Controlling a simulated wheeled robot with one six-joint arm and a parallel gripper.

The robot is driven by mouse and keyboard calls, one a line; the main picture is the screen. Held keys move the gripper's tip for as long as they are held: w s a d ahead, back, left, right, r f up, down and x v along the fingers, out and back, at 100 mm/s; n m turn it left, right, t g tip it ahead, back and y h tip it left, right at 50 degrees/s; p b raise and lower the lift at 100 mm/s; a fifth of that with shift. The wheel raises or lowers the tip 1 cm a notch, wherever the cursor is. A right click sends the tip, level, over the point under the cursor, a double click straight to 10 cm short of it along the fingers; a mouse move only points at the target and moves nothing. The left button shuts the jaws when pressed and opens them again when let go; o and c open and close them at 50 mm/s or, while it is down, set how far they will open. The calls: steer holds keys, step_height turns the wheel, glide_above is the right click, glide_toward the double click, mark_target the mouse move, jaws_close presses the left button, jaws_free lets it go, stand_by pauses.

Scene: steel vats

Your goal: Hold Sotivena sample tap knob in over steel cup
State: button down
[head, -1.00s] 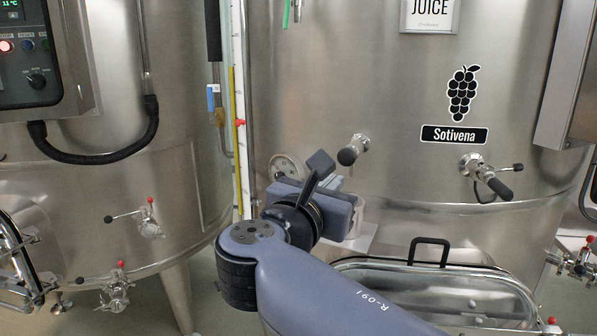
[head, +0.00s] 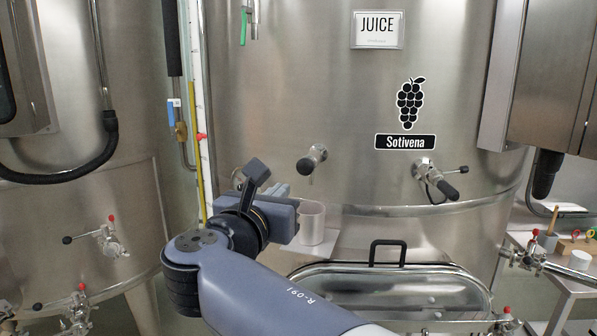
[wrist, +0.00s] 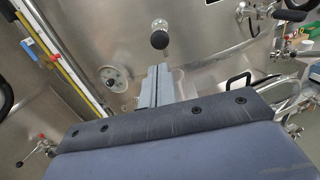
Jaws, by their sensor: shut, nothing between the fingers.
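The Sotivena sample tap knob (head: 305,166) is a black round knob on a short steel tap on the vat's front, below and left of the grape label. It also shows in the wrist view (wrist: 159,40), just beyond my fingertips. The steel cup (head: 312,222) stands upright on a small shelf below the tap, partly hidden by my gripper. My gripper (head: 281,191) is shut and empty, left of the cup and below the knob. Its fingers (wrist: 156,72) lie together in the wrist view and appear apart from the knob. I cannot make out the cup clearly there.
A second tap (head: 440,184) with black handles sits to the right. A hatch with a black handle (head: 388,252) lies below. A level tube with a yellow strip (head: 197,150) runs up the left side. A side table (head: 560,272) holds small items at right.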

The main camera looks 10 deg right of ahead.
mark_target(305, 165)
steer(key=p+x, duration=0.2)
steer(key=x, duration=0.9)
steer(key=shift+x, duration=0.8)
steer(key=shift+r, duration=0.35)
stand_by(3.6)
